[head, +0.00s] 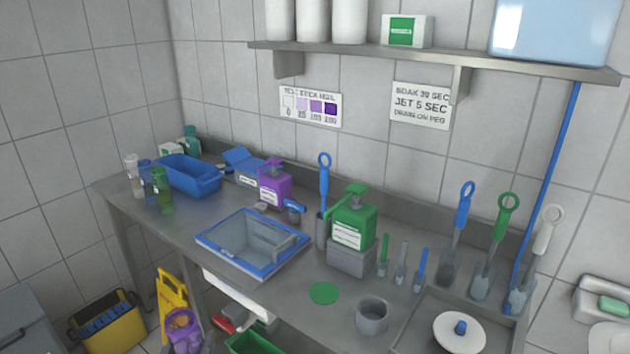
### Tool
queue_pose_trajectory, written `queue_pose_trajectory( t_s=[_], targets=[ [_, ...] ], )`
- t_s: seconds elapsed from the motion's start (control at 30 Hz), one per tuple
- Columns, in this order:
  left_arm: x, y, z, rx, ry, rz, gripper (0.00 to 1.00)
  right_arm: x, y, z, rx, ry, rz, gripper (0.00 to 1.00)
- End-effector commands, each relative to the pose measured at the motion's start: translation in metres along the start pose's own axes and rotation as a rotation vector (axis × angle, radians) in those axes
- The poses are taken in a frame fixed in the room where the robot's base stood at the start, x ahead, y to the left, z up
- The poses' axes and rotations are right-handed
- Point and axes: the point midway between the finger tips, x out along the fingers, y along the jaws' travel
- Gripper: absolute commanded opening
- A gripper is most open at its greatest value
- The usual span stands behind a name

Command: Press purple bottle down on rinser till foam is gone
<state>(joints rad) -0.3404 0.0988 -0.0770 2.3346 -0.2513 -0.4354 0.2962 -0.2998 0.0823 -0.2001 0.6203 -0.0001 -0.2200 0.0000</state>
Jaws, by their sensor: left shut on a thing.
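A see-through purple bottle (182,327) is low at the bottom left, in front of the counter's front edge. My left gripper (187,345) is shut on it; only a small dark part of the gripper shows at the picture's bottom edge. Any foam in the bottle is too small to make out. A blue-rimmed basin (225,261) is set in the counter, apart from the bottle and farther back. I cannot tell which fitting is the rinser. A purple pump dispenser (275,188) stands behind the basin. My right gripper is not in view.
Clear, blue and green bottles (163,192) stand by a blue tub (188,175) at the counter's left. A green dispenser (354,222), grey cup (372,317) and several upright brushes stand to the right. A yellow floor sign (170,297) is near the purple bottle.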

Motion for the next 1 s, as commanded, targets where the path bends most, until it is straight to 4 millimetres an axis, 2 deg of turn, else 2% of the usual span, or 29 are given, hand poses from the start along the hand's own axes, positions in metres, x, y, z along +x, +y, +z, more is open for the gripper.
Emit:
queue_pose_trajectory(
  t_s=[0.23, 0.67, 0.77, 1.0],
  targets=[
    [0.022, -0.014, -0.001, 0.001, 0.001, 0.000, 0.21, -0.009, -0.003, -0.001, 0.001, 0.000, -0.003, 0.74],
    [0.024, -0.016, -0.001, 0.018, 0.000, 0.000, 0.21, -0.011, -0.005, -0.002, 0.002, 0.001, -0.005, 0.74],
    [0.024, -0.016, -0.003, 0.100, -0.001, 0.000, 0.21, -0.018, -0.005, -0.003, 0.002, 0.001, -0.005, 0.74],
    [0.024, -0.015, -0.004, 0.447, -0.001, 0.001, 0.21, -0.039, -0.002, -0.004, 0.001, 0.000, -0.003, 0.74]
  ],
)
